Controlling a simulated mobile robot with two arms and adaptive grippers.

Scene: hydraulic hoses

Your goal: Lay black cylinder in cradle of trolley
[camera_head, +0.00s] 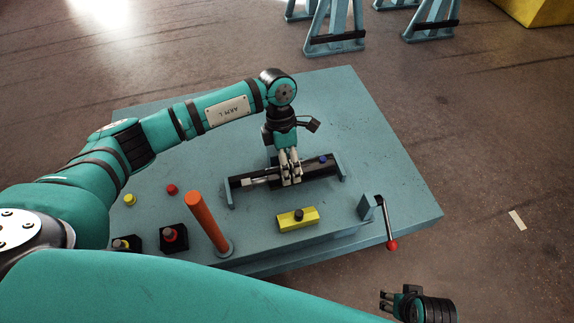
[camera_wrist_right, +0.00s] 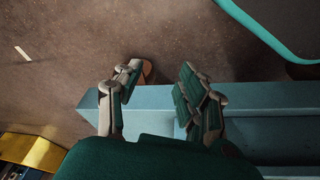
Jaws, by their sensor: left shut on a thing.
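The black cylinder (camera_head: 317,168) lies lengthwise at the cradle of the trolley, with a light rod end at its left and a blue cap on its right part. The cradle's end brackets (camera_head: 228,191) stand at both ends of it. Whether it rests fully in them I cannot tell. The trolley (camera_head: 362,119) has a flat blue-grey top. My left gripper (camera_head: 291,181) reaches down from above and is shut on the cylinder's middle, hiding that part. My right gripper (camera_head: 386,301) is off the trolley at the lower right; in the right wrist view (camera_wrist_right: 160,92) its fingers are apart and empty.
An orange post (camera_head: 207,222), a yellow block (camera_head: 298,218) with a black knob and small red and yellow caps stand on the trolley's near side. A crank with a red knob (camera_head: 391,245) sticks out at the near right. Blue stands (camera_head: 335,43) stand on the floor behind.

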